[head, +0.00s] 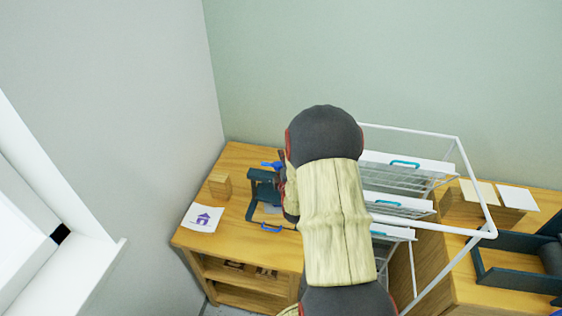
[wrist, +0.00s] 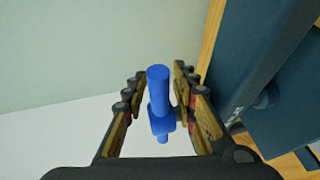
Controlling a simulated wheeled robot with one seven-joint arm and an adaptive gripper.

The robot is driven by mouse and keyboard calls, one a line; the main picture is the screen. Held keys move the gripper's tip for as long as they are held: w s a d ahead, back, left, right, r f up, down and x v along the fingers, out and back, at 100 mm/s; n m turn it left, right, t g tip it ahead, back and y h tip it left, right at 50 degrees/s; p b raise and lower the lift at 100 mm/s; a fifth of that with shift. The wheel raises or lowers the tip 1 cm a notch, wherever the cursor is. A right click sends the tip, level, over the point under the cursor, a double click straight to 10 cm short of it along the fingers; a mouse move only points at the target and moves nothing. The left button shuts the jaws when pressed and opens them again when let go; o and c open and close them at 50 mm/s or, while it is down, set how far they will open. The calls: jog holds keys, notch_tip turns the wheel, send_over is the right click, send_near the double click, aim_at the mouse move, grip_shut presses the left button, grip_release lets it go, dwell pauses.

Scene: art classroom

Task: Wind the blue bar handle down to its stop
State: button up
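The blue bar handle (head: 271,165) shows at the top of a dark blue-grey press (head: 264,188) on the wooden cabinet. In the wrist view the blue bar (wrist: 158,88) stands between the two fingers of my gripper (wrist: 161,70), with a blue block and a short stub at its lower end. The fingers are open on either side of the bar. A gap shows on the left; the right finger is closer, and I cannot tell whether it touches. In the head view my arm hides most of the gripper and the press's right side.
The wooden cabinet (head: 236,253) stands in the corner by the walls. A wooden block (head: 220,186) and a sheet with a purple house (head: 203,218) lie left of the press. A blue handle (head: 271,228) sits near the front. A white wire rack (head: 458,143) stands right of my arm.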

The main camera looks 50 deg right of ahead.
jog(key=shift+c, duration=1.3)
jog(key=c, duration=0.4)
grip_shut()
